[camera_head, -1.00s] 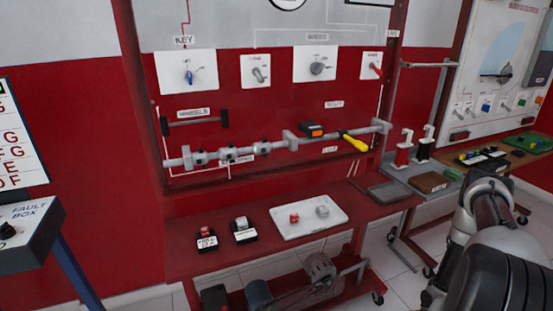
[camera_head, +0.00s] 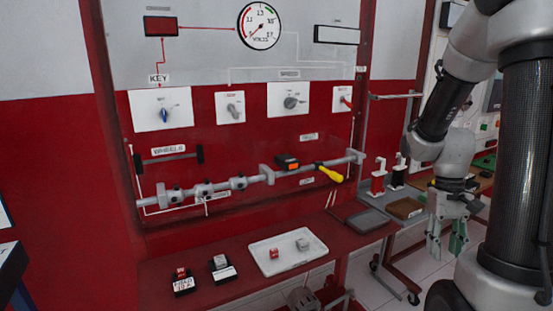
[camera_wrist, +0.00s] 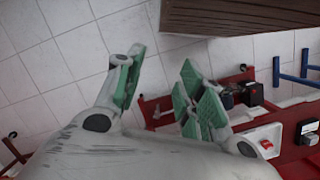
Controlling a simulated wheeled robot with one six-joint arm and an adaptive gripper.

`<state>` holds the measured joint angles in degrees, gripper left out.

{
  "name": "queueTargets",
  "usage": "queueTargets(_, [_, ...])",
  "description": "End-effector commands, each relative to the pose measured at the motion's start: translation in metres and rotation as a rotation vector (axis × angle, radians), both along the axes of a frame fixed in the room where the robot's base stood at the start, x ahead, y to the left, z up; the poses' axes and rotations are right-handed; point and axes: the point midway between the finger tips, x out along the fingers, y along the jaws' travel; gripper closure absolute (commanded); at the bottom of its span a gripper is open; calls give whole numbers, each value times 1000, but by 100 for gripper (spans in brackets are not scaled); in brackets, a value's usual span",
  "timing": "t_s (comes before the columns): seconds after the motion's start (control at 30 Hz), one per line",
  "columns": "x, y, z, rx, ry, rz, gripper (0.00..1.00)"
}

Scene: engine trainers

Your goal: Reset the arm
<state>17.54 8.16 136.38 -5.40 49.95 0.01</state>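My gripper (camera_head: 446,242) hangs fingers-down at the right of the head view, in front of the side tables. In the wrist view, my gripper (camera_wrist: 163,88) shows its two green-padded fingers spread apart with nothing between them. Tiled floor shows behind the fingers. My arm is bent, with its upper links raised at the right of the head view.
A red bench (camera_head: 215,284) carries a white tray (camera_head: 270,262) with a red and a grey block. Behind it stands a trainer panel with a dial gauge (camera_head: 259,26), switches and a yellow-handled tool (camera_head: 330,173). A brown block (camera_head: 405,208) lies near my gripper.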

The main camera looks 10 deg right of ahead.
Motion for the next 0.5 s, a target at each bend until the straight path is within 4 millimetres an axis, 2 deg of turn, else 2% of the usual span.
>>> queueTargets(0.03, [-8,12,20,-1,-34,7,62])
queueTargets(0.2, [-36,50,71,2,-160,42,62])
queueTargets(0.3, [-46,67,94,-1,-272,77,62])
queueTargets(0.5, [-57,88,137,-19,-498,164,62])
